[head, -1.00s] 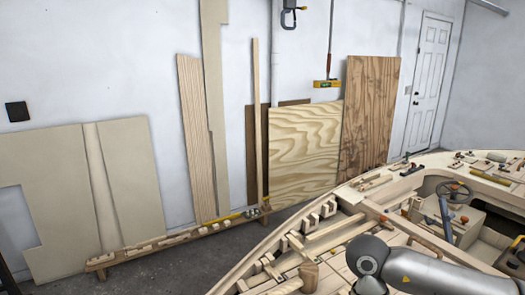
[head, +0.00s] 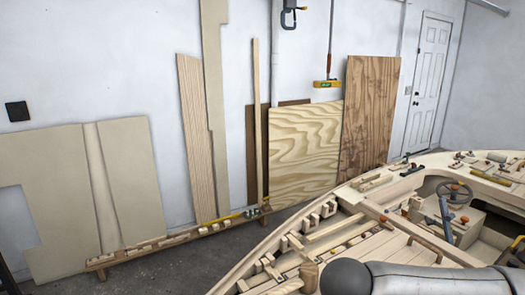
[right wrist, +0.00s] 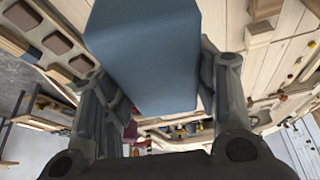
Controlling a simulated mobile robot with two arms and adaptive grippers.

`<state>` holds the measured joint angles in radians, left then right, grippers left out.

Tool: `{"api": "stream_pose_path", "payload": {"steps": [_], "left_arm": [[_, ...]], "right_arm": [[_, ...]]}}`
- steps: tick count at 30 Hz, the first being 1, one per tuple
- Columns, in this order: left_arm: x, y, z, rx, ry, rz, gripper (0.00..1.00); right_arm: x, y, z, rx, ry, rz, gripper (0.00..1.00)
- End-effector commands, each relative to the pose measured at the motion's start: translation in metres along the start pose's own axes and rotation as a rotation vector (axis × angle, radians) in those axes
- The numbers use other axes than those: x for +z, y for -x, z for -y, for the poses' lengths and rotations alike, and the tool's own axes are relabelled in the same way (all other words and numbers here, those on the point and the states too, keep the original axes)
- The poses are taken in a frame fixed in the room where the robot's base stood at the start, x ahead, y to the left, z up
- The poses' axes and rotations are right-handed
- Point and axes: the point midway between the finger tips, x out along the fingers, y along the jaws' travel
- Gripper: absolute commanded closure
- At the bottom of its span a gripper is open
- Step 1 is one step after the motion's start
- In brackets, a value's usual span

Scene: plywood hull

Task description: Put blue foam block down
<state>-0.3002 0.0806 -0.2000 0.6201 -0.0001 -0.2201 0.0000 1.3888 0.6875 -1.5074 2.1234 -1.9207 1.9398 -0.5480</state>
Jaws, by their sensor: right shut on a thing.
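The blue foam block (right wrist: 150,60) fills the upper middle of the right wrist view, between the two fingers of my right gripper (right wrist: 158,88). The gripper is shut on it, with a finger pressed to each side. The wooden hull deck shows behind the block in that view. I cannot tell how far the block is from the deck. In the head view only part of my arm shows at the bottom right; neither gripper nor the block is seen there.
A low bench (head: 175,240) and leaning boards (head: 305,150) line the wall. Some grey floor (head: 190,270) is clear left of the hull.

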Motion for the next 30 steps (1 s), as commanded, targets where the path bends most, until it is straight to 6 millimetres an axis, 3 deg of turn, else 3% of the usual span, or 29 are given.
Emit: {"api": "stream_pose_path", "payload": {"steps": [21, 30], "left_arm": [[0.000, 0.000, -0.001, 0.001, 0.000, 0.000, 1.00], [0.000, 0.000, -0.001, 0.001, 0.000, 0.000, 1.00]], "right_arm": [[-0.014, 0.014, 0.023, -0.339, 0.818, 0.001, 0.69], [-0.017, 0.019, 0.030, -0.441, 1.065, 0.002, 0.69]]}}
